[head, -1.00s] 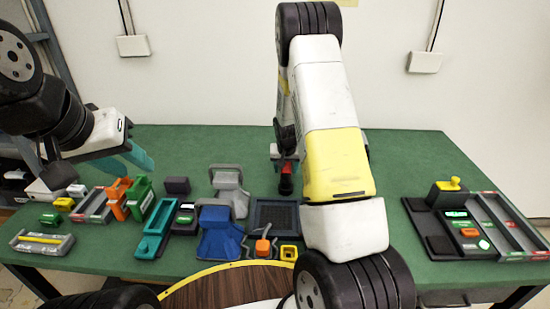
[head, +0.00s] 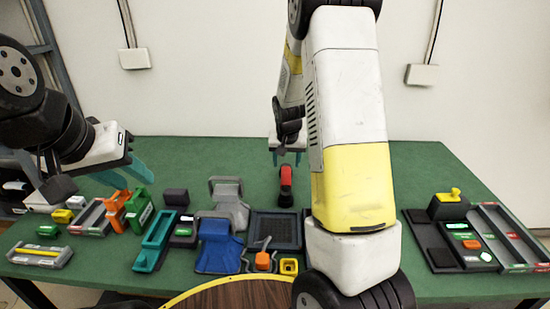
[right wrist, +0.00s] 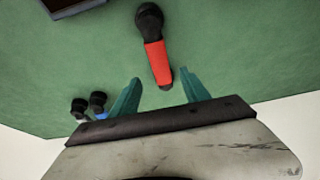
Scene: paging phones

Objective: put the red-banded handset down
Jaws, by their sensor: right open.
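The red-banded handset (head: 286,176), black with a red grip, lies on the green table (head: 355,158) behind the dark square tray. In the right wrist view the handset (right wrist: 157,62) lies flat, its black round end away from me. My right gripper (head: 287,158) is open and empty, just behind the handset's red end. In the right wrist view its teal fingertips (right wrist: 162,75) stand apart on either side of that end, with gaps to both. My left gripper (head: 122,172) hangs over the left of the table, its teal fingers apart and nothing seen between them.
A dark square tray (head: 275,213), a grey cradle (head: 229,190) and a blue cradle (head: 216,232) stand in front. Orange and green holders (head: 115,208) are at left. A console with a yellow button (head: 450,194) stands at right. Bare table lies behind the handset.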

